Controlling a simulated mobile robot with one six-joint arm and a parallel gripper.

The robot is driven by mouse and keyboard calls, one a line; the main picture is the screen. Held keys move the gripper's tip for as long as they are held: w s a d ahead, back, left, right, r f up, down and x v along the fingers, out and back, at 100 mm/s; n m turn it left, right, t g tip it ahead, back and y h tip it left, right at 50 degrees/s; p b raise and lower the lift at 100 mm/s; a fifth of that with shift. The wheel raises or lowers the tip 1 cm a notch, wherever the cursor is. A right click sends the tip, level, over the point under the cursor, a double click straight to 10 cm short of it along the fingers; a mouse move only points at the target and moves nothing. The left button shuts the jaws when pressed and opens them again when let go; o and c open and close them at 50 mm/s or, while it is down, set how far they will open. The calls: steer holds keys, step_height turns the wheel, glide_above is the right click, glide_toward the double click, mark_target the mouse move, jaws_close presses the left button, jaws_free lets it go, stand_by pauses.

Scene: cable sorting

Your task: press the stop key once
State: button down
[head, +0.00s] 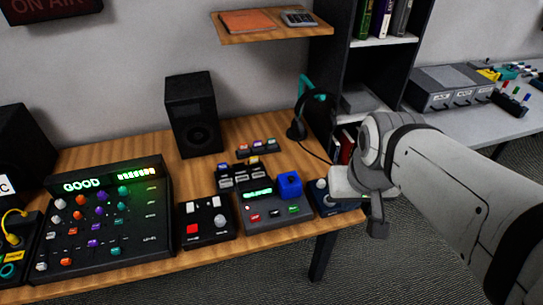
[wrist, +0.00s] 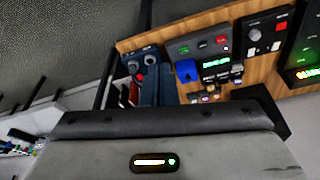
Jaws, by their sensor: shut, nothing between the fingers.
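In the head view a dark unit (head: 275,213) with a lit green display stands near the front right of the wooden desk. My gripper (head: 377,228) is to the right of this unit, past the desk's right edge, shut and empty. In the wrist view the unit (wrist: 197,46) shows at the upper middle, apart from my gripper.
A small knob unit (head: 323,197) sits at the desk's right edge, partly behind my gripper. A black box with a red square key (head: 193,229) and a large mixer (head: 104,222) reading GOOD stand to the left. Headphones (head: 297,130) and a speaker (head: 193,115) stand behind.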

steer(key=n+t+h, duration=0.4)
steer(key=n+h, duration=0.2)
steer(key=n, duration=1.3)
glide_above(272, 215)
step_height(272, 215, down, 20)
steer(key=shift+r+b, duration=0.15)
steer(key=shift+b, duration=0.2)
step_height(272, 215, down, 8)
steer(key=b, duration=0.5)
steer(key=shift+f+b, duration=0.45)
steer(key=shift+b, duration=0.25)
steer(key=shift+f, duration=0.15)
